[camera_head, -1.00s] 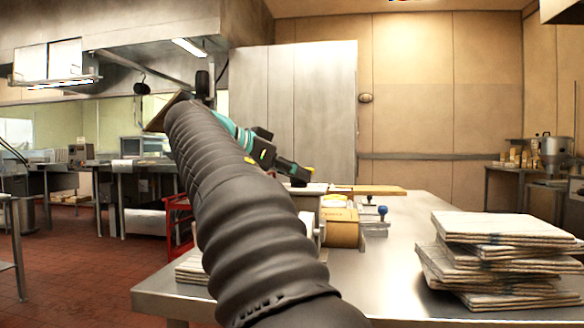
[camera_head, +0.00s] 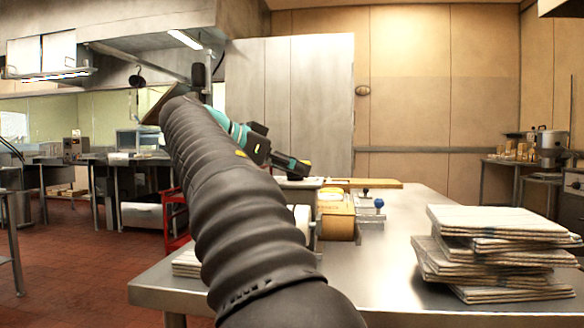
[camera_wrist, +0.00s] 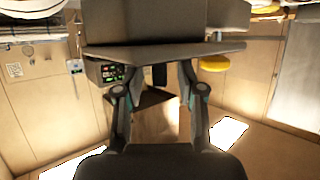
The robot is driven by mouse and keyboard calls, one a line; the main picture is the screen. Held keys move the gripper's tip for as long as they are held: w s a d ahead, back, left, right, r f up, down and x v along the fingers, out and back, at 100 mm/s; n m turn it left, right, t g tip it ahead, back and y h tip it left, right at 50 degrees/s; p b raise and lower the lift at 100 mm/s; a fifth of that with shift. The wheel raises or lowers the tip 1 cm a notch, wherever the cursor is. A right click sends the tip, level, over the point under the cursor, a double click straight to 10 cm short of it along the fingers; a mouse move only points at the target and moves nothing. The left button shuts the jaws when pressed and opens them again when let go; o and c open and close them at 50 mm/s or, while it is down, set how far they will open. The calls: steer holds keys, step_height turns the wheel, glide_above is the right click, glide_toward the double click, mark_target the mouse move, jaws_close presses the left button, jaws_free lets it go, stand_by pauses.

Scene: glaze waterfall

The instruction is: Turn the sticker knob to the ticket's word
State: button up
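My gripper (camera_head: 300,168) is at the end of my arm, above the far left part of the steel table (camera_head: 390,262). In the wrist view its two fingers (camera_wrist: 158,80) are spread apart, and no held object shows between them. A blue round-topped knob or handle (camera_head: 379,203) and a smaller dark one (camera_head: 365,191) stand on the table, to the right of and below the gripper. I cannot tell whether either is the sticker knob. No ticket or word is readable. A dark panel with small green and red lights (camera_wrist: 112,72) shows beside the left finger.
A yellowish boxy device (camera_head: 336,222) with a white roll sits beside my arm, partly hidden. A wooden board (camera_head: 370,184) lies behind it. A tall stack of folded cloths or papers (camera_head: 495,255) stands at the table's right. The table's middle front is clear.

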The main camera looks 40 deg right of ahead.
steer(key=v, duration=1.2)
steer(key=shift+s, duration=0.15)
